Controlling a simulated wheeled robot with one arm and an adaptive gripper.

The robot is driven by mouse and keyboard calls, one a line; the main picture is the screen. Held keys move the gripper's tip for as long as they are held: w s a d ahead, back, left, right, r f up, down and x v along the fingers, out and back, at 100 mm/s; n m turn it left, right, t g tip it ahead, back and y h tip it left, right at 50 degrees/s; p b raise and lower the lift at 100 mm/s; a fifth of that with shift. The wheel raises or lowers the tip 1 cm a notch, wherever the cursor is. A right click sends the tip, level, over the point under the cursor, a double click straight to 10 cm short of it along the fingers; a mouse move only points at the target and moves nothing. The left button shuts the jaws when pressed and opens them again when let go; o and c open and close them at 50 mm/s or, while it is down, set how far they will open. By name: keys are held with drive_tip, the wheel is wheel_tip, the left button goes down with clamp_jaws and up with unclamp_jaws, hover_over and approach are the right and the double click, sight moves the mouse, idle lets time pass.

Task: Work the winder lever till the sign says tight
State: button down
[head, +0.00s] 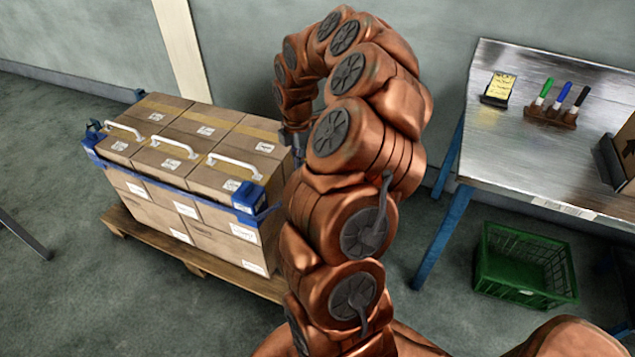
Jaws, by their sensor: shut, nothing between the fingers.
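A stack of cardboard boxes (190,150) stands on a wooden pallet (185,252). A blue strap (160,180) runs around the upper boxes, with blue corner pieces, one of them at the near right corner (248,196). I cannot make out the winder lever or its sign; my arm covers the right side of the stack. My arm arches over and comes down beside the stack's right side. Only a small dark part of my gripper (293,139) shows there, behind my arm links. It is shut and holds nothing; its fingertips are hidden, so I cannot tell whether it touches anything.
White handles (235,166) lie across the box tops. At right, a metal table (540,140) with blue legs holds a small yellow card (501,87), pens in a wooden holder (551,114) and a box. A green crate (523,265) sits below.

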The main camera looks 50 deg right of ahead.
drive_tip(key=shift+s+a+f+b, duration=0.15)
drive_tip(key=shift+f+b, duration=0.35)
drive_tip(key=shift+f, duration=0.5)
drive_tip(key=shift+a+f+b, duration=0.2)
drive_tip(key=shift+f+b, duration=0.25)
drive_tip(key=shift+f, duration=0.6)
drive_tip(key=shift+s+a+f+b, duration=0.15)
drive_tip(key=shift+f+b, duration=0.35)
drive_tip(key=shift+f, duration=0.5)
drive_tip(key=shift+w+d+r+p, duration=0.25)
drive_tip(key=shift+r+p, duration=0.85)
drive_tip(key=shift+r, duration=1.1)
drive_tip(key=shift+d+r+p, duration=0.4)
drive_tip(key=shift+r+p, duration=0.75)
drive_tip(key=shift+r, duration=1.1)
drive_tip(key=shift+w+d+r+p, duration=0.25)
drive_tip(key=shift+r+p, duration=0.85)
drive_tip(key=shift+r, duration=1.1)
drive_tip(key=shift+s, duration=0.1)
